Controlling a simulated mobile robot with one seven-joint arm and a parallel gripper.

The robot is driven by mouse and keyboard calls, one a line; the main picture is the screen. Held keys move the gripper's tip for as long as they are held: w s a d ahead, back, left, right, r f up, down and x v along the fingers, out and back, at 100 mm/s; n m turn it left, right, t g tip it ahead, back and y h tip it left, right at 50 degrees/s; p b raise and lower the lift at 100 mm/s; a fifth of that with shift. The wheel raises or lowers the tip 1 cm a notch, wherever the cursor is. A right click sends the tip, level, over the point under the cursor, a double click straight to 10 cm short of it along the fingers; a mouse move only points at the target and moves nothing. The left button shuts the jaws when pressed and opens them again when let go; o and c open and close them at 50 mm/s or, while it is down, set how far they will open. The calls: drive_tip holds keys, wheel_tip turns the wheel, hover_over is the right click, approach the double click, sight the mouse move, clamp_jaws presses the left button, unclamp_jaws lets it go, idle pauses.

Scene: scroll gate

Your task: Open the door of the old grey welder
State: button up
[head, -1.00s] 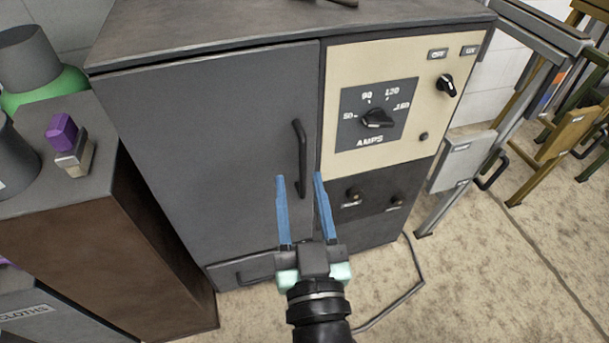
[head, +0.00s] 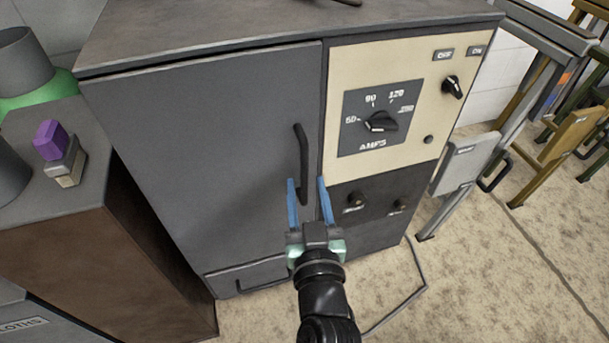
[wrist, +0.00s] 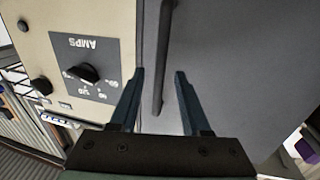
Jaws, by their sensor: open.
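The old grey welder (head: 345,22) stands in front of me with a dark grey door (head: 200,150) on its left half. The door is shut, flush with the front. A dark vertical bar handle (head: 301,150) sits near the door's right edge. My gripper (head: 307,182) is open, its two blue fingers pointing at the lower part of the handle, one on each side of it in the picture. In the wrist view the handle (wrist: 163,60) shows between and beyond the fingertips (wrist: 160,72), nearer the left one. I cannot tell if a finger touches it.
A cream panel with an amps dial (head: 381,121) is right of the door. A low drawer (head: 245,278) lies below. A brown cabinet (head: 100,250) with a purple-topped item (head: 50,140) stands close on the left. A cable (head: 418,265) lies on the floor at right.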

sight(304, 180)
drive_tip(key=shift+w+a, duration=0.2)
drive_tip(key=shift+w, duration=1.45)
clamp_jaws()
